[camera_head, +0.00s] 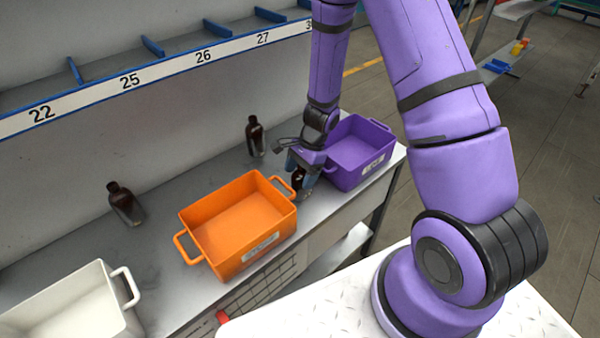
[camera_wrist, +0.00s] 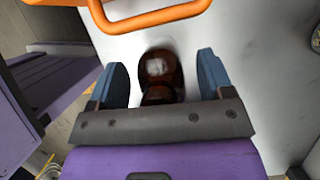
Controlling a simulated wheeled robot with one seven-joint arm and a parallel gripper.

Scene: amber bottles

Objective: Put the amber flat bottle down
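A dark amber bottle (camera_head: 299,182) is at my gripper (camera_head: 302,162), between the orange and purple crates. In the wrist view the bottle (camera_wrist: 162,72) lies between the two blue fingers of my gripper (camera_wrist: 161,66). A gap shows on each side of it, so the fingers are open around it and apart from it. The bottle seems to stand on the grey table (camera_head: 165,255); its base is partly hidden. I cannot tell for sure whether it is the flat one.
Two more dark bottles stand at the back, one in the middle (camera_head: 256,137) and one at left (camera_head: 126,205). An orange crate (camera_head: 262,250) is close left of my gripper, a purple crate (camera_head: 345,180) close right. A white crate (camera_head: 105,320) is front left. A numbered shelf (camera_head: 165,68) runs behind.

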